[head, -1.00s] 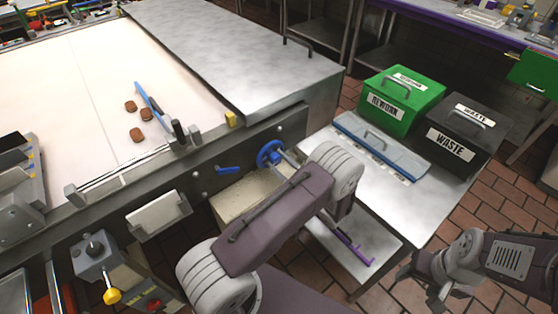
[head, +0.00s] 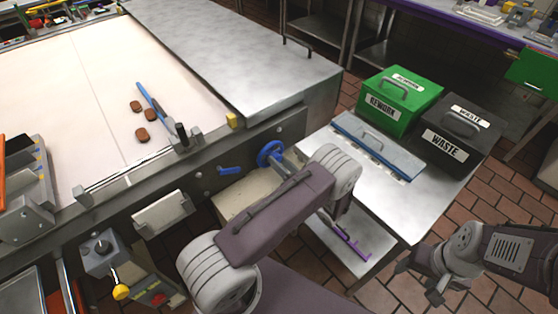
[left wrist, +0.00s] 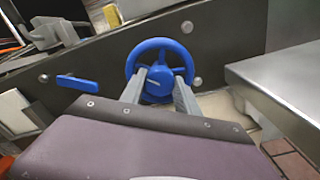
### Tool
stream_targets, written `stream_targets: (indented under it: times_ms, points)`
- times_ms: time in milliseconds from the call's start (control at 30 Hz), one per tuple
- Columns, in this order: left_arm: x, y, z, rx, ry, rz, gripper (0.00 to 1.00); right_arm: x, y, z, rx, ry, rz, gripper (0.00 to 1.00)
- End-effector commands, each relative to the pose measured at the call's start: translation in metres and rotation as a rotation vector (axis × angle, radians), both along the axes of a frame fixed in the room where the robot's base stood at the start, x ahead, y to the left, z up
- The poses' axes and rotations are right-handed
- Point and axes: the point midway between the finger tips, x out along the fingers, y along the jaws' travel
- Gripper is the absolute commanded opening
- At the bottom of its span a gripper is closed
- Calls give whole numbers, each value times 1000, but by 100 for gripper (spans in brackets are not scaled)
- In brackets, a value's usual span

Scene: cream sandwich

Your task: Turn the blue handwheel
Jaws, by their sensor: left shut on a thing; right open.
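The blue handwheel (head: 270,153) sits on the dark side panel of the conveyor machine, partly hidden by my left gripper in the head view. It shows face-on in the left wrist view (left wrist: 160,42), with a round rim and a central hub. My left gripper (head: 280,159) is shut on the handwheel; in the left wrist view its two fingers (left wrist: 161,80) reach inside the rim, one on each side of the hub. My right gripper (head: 420,283) is open and empty at the lower right, over the floor and far from the wheel.
A blue lever (head: 231,170) is left of the wheel on the same panel. A metal side table (head: 400,205) stands to the right, with a green REWORK box (head: 385,107) and a black WASTE box (head: 447,148). Brown biscuits (head: 142,134) lie on the white belt (head: 60,95).

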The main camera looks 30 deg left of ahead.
Motion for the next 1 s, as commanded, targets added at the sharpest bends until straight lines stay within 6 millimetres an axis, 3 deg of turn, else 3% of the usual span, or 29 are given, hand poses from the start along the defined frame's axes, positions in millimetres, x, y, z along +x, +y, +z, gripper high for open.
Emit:
stream_targets:
  times_ms: [1000]
  points:
    - [0,0,-1,365,886,-2,0,0,0,17,0,0,0,59]
